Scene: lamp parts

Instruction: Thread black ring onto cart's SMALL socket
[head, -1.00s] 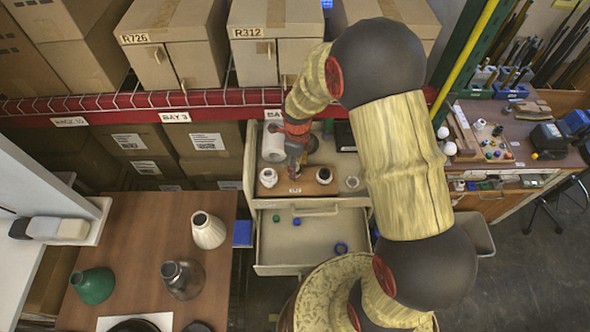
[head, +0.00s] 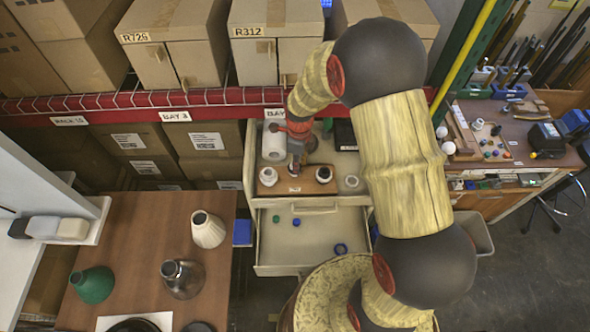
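The cart (head: 262,236) stands in the middle of the head view with a wooden board (head: 309,188) on its top. I cannot tell which is the small one. My gripper (head: 295,173) points down over the board between them. Its fingers are too small and dark to show whether they are open or shut. I cannot make out the black ring on the cart; it may be hidden at the fingertips.
A white roll (head: 274,143) stands behind the board and a small pale part (head: 351,182) to its right. A brown table (head: 145,235) with lamp bodies is at left.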

